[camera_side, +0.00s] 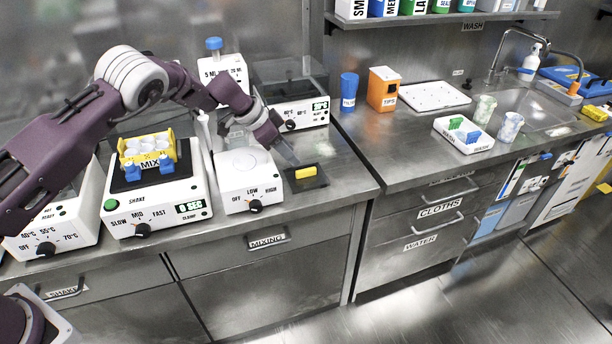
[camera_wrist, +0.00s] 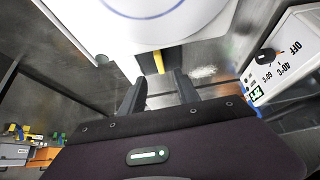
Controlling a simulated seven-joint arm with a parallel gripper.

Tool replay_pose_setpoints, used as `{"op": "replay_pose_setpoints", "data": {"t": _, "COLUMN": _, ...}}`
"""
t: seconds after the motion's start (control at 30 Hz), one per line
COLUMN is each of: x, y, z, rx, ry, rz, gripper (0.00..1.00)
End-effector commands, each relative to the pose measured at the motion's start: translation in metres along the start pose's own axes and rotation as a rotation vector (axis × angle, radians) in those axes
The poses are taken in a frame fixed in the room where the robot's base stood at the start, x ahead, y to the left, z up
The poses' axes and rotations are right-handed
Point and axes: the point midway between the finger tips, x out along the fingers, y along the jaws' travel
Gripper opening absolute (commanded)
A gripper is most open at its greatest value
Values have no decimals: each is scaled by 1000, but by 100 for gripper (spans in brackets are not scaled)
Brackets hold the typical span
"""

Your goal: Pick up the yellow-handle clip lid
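The clip lid (camera_side: 316,184) is a dark flat plate with a yellow handle (camera_side: 305,172). It lies on the steel bench, just right of the white mixer with the OFF/LOW/HIGH knob. In the wrist view the yellow handle (camera_wrist: 158,62) shows beyond the fingertips, roughly in line with the gap between them. My gripper (camera_side: 291,156) is above and slightly left of the lid in the side view, apart from it. In the wrist view my gripper (camera_wrist: 158,88) has its two dark fingers spread, with nothing between them.
The white mixer (camera_side: 243,178) stands close on the left of the lid. A shaker (camera_side: 160,205) holding a yellow-framed rack (camera_side: 148,152) is further left. A heater unit (camera_side: 303,112) stands behind. Bare bench lies right of the lid, up to the bench edge.

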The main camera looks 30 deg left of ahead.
Motion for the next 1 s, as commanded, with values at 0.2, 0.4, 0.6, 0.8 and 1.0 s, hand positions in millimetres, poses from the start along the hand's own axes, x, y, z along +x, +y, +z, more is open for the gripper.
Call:
{"op": "replay_pose_setpoints", "data": {"t": 0.2, "x": 32, "y": 0, "z": 4, "rx": 21, "ry": -2, "rz": 0, "gripper": 38}}
{"op": "replay_pose_setpoints", "data": {"t": 0.4, "x": 69, "y": -1, "z": 3, "rx": 19, "ry": -2, "rz": -1, "gripper": 38}}
{"op": "replay_pose_setpoints", "data": {"t": 0.6, "x": 79, "y": 0, "z": 2, "rx": 16, "ry": -1, "rz": 1, "gripper": 38}}
{"op": "replay_pose_setpoints", "data": {"t": 0.8, "x": 78, "y": 0, "z": 2, "rx": 15, "ry": -1, "rz": 1, "gripper": 24}}
{"op": "replay_pose_setpoints", "data": {"t": 1.0, "x": 78, "y": 0, "z": 2, "rx": 14, "ry": -1, "rz": 1, "gripper": 0}}
